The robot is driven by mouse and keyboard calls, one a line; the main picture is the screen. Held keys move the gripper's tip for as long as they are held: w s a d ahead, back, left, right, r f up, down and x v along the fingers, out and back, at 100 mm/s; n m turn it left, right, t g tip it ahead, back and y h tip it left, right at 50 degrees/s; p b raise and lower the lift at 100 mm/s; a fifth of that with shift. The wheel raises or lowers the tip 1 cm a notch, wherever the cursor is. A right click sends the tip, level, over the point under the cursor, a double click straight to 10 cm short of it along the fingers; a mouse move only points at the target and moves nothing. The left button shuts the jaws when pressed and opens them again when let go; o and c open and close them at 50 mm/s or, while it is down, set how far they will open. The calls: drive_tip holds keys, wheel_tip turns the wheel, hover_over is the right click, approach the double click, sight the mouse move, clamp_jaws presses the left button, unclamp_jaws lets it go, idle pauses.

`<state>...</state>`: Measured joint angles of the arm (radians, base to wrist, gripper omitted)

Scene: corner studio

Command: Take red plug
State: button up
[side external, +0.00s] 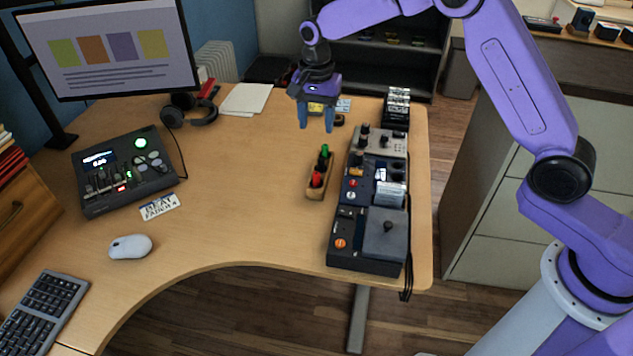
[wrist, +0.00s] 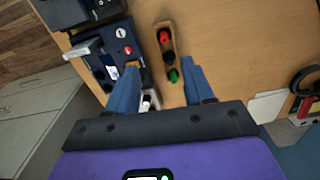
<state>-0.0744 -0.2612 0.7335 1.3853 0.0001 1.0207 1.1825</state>
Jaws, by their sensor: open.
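The red plug (side external: 316,179) stands at the near end of a small wooden holder (side external: 313,193) on the desk. In the wrist view the red plug (wrist: 164,38) is at the far end of the holder. A black plug sits in the middle and a green plug (side external: 324,150) at the other end. My gripper (side external: 316,128) is open and empty, above the desk and behind the holder. In the wrist view its blue fingers (wrist: 162,88) are spread, with the green plug (wrist: 173,76) nearest them.
A row of effect pedals (side external: 375,170) stands close to the right of the holder. A mixer (side external: 124,172), mouse (side external: 130,246), keyboard (side external: 40,312) and headphones (side external: 190,110) lie to the left. The desk between the mixer and the holder is clear.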

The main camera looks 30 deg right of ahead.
wheel_tip(320, 180, down, 2)
drive_tip(key=w+d+m, duration=0.2)
drive_tip(key=w, duration=0.1)
approach(316, 173)
drive_tip(key=f, duration=0.5)
drive_tip(key=shift+w+d, duration=0.2)
drive_tip(key=shift+w, duration=0.05)
drive_tip(key=f, duration=0.4)
drive_tip(key=shift+s+a+f, duration=0.15)
drive_tip(key=shift+s+f, duration=0.1)
drive_tip(key=shift+s, duration=0.15)
drive_tip(key=shift+f, duration=0.55)
clamp_jaws()
